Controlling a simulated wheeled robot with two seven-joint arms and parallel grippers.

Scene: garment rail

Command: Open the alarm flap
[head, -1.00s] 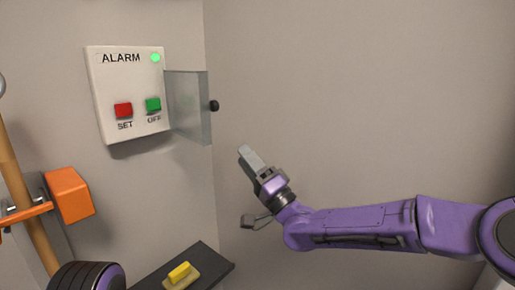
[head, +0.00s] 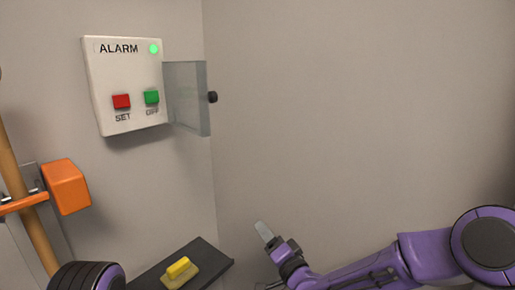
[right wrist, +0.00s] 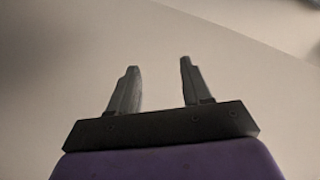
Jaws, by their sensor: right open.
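The alarm panel (head: 132,118) is a white box on the left wall with a lit green lamp, a red SET button (head: 121,101) and a green OFF button (head: 152,97). Its clear flap (head: 186,98) stands swung out to the right of the panel, leaving both buttons uncovered. A dark knob (head: 212,97) sits on the flap's outer edge. My right gripper (head: 263,231) is below and to the right of the flap, well apart from it. In the right wrist view its two fingers (right wrist: 157,85) are spread with nothing between them. My left gripper does not show.
A dark shelf (head: 210,262) at the bottom holds a yellow block-like item (head: 179,269). An orange block (head: 65,187) on a bracket and a wooden pole (head: 22,200) stand at the left. The wall right of the flap is bare.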

